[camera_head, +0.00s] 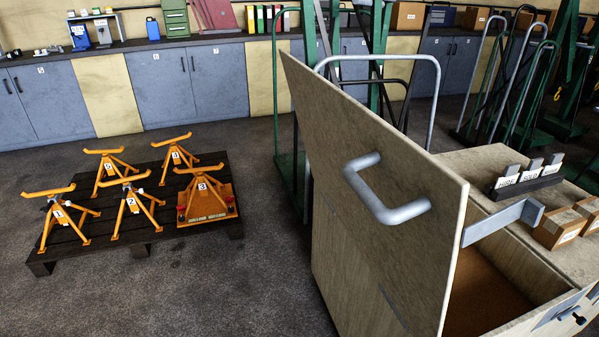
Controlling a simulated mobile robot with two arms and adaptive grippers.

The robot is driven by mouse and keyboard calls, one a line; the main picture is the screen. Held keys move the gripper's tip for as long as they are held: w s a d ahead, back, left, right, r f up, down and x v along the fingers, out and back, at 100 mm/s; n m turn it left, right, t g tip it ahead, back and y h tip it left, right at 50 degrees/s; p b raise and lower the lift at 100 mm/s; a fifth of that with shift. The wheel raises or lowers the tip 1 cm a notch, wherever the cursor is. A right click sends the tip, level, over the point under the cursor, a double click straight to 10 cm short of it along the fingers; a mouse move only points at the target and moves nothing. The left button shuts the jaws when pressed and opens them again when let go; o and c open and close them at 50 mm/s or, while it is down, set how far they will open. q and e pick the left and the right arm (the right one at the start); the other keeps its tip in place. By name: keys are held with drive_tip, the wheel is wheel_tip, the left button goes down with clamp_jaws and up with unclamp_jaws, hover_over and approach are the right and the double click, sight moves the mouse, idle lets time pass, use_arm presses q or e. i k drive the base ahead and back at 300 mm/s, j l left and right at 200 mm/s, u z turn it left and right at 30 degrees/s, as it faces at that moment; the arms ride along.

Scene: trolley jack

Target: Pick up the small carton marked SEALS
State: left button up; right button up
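Two small brown cartons with pale labels sit at the right edge on the wooden top of a cabinet (490,160). One carton (559,228) is nearer, and the other (589,214) is just behind it to the right, cut by the picture edge. The lettering on their labels is too small to read, so I cannot tell which is marked SEALS. Neither of my grippers shows in this view.
A raised wooden panel (375,190) with a grey handle (388,195) stands before the cabinet's open compartment (485,290). A grey bracket (503,221) and a holder with upright tags (525,184) are left of the cartons. Orange stands (130,208) sit on a dark pallet (160,223) at left.

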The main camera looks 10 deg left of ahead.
sight(560, 227)
drive_tip(key=j, duration=0.25)
drive_tip(key=z, duration=1.3)
